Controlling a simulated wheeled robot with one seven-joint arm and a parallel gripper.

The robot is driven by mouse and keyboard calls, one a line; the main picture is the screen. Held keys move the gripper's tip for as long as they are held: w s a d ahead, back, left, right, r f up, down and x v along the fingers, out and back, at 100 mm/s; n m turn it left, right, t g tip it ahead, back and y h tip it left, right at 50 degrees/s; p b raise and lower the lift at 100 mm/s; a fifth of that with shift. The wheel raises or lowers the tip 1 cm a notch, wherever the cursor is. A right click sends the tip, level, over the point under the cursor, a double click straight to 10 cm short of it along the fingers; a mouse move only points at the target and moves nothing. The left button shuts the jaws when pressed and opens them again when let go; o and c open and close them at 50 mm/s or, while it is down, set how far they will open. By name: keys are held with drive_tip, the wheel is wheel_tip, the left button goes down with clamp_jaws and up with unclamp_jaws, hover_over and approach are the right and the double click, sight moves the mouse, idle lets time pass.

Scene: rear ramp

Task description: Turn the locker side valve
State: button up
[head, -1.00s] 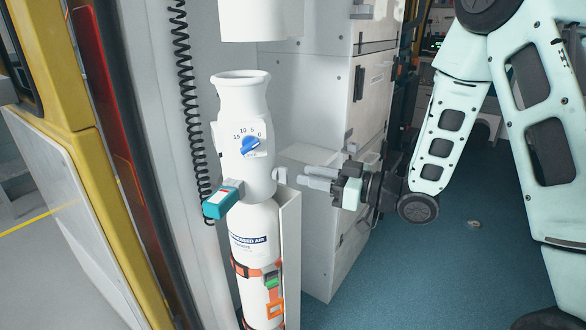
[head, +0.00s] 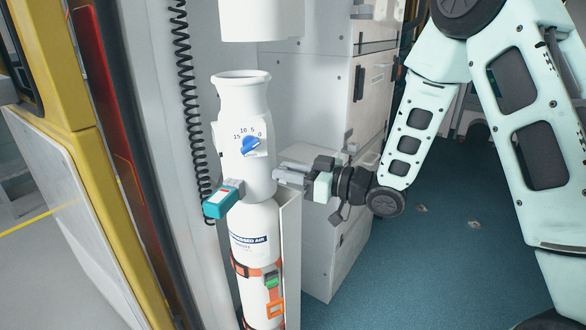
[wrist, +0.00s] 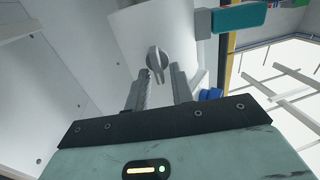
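The side valve (wrist: 158,60) is a small grey knob with a raised bar, on the right flank of the white valve housing (head: 230,105). In the wrist view it lies ahead of my gripper (wrist: 160,72), between the lines of the two grey fingers. The fingers are apart, with a gap on each side of the knob, so my gripper is open and empty. In the head view my gripper (head: 277,176) reaches in from the right, with its fingertips close to the housing, and it hides the valve. I cannot tell whether the fingertips overlap the knob in depth.
A blue dial knob (head: 251,146) and a teal box (head: 222,200) are on the housing's front and left. A compressed air cylinder (head: 255,222) stands below. White lockers (head: 320,100) stand close behind my gripper. Blue floor (head: 440,265) is open at the right.

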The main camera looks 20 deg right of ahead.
drive_tip(key=shift+s+n+b, duration=0.1)
drive_tip(key=shift+n+b, duration=2.1)
drive_tip(key=o, duration=0.6)
drive_tip(key=shift+o, duration=0.2)
drive_tip(key=v, duration=1.7)
drive_tip(key=shift+s, duration=0.2)
drive_tip(key=shift+d, duration=0.15)
